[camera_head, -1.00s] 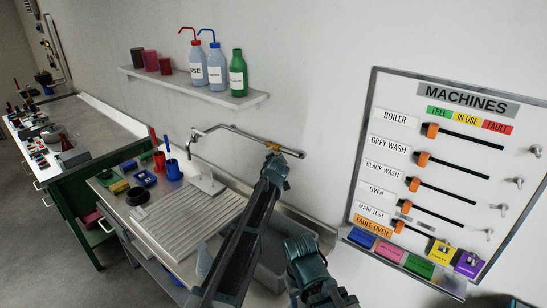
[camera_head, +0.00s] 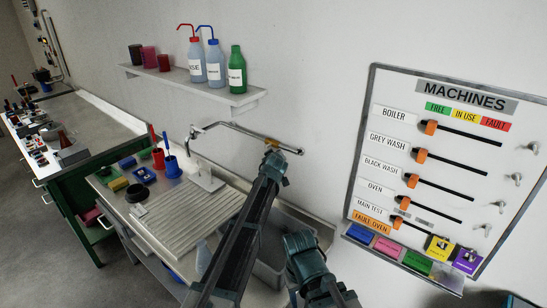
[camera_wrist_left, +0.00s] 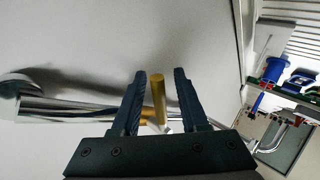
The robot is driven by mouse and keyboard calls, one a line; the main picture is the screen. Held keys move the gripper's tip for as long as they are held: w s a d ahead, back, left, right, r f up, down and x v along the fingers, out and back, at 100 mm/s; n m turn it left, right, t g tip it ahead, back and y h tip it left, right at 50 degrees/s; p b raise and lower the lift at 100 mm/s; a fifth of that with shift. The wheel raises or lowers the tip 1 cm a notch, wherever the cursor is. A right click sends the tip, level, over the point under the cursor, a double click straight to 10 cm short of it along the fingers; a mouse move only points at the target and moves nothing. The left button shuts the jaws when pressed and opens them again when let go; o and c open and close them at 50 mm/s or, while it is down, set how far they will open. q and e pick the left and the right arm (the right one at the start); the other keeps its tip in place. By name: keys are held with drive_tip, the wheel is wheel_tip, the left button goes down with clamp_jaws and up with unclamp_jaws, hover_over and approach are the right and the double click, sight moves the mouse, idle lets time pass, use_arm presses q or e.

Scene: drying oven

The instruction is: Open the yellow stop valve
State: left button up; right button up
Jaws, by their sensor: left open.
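The yellow stop valve is on the chrome pipe on the wall, above the sink. In the head view its yellow part (camera_head: 271,143) shows just past the tip of my left arm. In the left wrist view its yellow lever (camera_wrist_left: 158,98) stands between the two dark fingers of my left gripper (camera_wrist_left: 156,100). The fingers are open, with a gap visible on both sides of the lever. In the head view my left gripper (camera_head: 273,154) is at the pipe, largely hidden by its own wrist. My right arm's end (camera_head: 302,246) is low over the sink, its fingers not discernible.
A shelf (camera_head: 205,90) with bottles and cups is above. The MACHINES board (camera_head: 450,165) hangs at the right. The draining board (camera_head: 190,220) is mostly clear, with cups and small boxes behind its left side.

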use_arm(q)
drive_tip(key=a+p+v, duration=0.1)
drive_tip(key=p+v, duration=0.4)
drive_tip(key=v, duration=0.8)
drive_tip(key=shift+s+d+r+p, duration=0.25)
drive_tip(key=shift+s+d+p, duration=0.1)
drive_tip(key=shift+d, duration=0.1)
